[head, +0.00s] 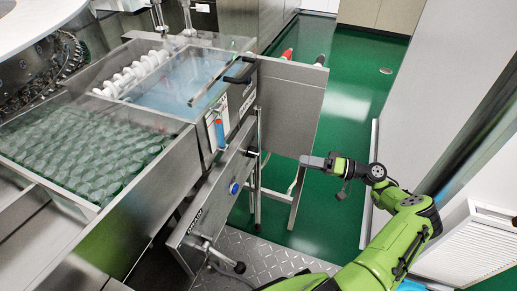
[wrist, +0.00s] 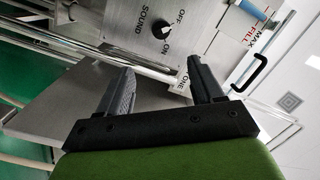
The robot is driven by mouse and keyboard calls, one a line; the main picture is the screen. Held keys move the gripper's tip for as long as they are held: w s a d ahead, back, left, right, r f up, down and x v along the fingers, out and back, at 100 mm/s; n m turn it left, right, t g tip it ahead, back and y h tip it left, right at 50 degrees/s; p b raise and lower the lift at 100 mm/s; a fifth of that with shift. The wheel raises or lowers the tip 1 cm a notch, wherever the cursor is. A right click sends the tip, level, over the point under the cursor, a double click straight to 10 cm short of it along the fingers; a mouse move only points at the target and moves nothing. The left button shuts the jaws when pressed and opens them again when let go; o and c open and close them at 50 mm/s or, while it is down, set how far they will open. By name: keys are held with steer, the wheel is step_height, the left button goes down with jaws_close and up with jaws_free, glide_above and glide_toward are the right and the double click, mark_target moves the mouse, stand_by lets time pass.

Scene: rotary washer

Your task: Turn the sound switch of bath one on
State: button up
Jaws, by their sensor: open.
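The sound switch (wrist: 165,32) is a round black knob on a grey metal panel (wrist: 205,28) at the top of the wrist view. The words SOUND and OFF-ON are printed beside it, and a label ending in ONE sits below it. The knob's exact setting is too small to tell. My gripper (wrist: 165,80) is open and empty, its two dark fingers pointing at the panel below the knob, with no visible contact on the knob. In the head view my gripper (head: 306,161) is right of the bath; I cannot make out the knob there.
A water-filled bath (head: 185,85) with white rollers stands beside a tank of green items (head: 85,150). A blue-handled part (wrist: 243,14) and a black handle (wrist: 248,75) are near the panel. A grey side panel (head: 290,105) stands behind my gripper. Green floor (head: 340,110) lies open beyond.

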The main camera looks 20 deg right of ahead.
mark_target(259, 153)
steer(key=x, duration=1.5)
steer(key=shift+a+b, duration=0.25)
steer(key=shift+b, duration=0.1)
steer(key=c, duration=1)
